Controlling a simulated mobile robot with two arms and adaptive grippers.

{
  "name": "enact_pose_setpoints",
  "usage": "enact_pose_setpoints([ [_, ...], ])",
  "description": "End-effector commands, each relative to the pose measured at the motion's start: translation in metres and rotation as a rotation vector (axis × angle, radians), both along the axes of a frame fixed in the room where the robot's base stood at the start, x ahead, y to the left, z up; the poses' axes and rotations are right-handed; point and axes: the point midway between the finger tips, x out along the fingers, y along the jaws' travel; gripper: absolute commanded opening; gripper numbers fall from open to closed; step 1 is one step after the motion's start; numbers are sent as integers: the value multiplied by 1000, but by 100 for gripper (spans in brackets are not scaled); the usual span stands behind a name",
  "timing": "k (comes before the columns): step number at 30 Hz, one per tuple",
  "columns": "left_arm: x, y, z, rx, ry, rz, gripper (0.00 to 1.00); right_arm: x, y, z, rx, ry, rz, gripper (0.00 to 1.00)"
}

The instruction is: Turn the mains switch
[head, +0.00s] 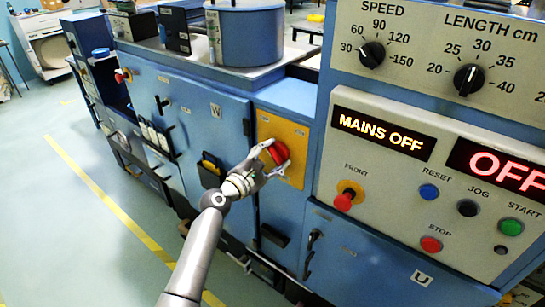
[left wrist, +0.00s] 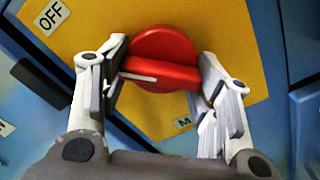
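The mains switch (head: 279,154) is a red rotary knob on a yellow plate (head: 293,133) on the blue machine front. In the left wrist view the switch (left wrist: 162,60) has a raised bar with a white line at its left end, on the side of the OFF label (left wrist: 52,16). A partly hidden label starting with M (left wrist: 182,122) lies below it. My left gripper (head: 271,160) is at the switch. Its fingers (left wrist: 162,78) lie against the two ends of the bar. The display (head: 384,133) reads MAINS OFF. My right gripper is not in view.
A control panel (head: 390,225) with a red front button (head: 343,201) and several other buttons stands right of the switch. Speed (head: 372,54) and length (head: 468,79) dials are above. A blue door (head: 185,110) is left. The floor at left is clear.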

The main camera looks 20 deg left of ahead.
Motion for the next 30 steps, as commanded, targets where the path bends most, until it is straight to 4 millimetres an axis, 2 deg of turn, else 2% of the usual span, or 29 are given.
enact_pose_setpoints([
  [1,0,0,0,0,1,-1,40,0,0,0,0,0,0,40],
  [3,0,0,0,0,1,-1,33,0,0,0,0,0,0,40],
  [14,0,0,-1,66,-23,-1,33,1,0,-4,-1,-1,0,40],
  [30,0,1,0,493,-177,-3,33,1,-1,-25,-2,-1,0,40],
])
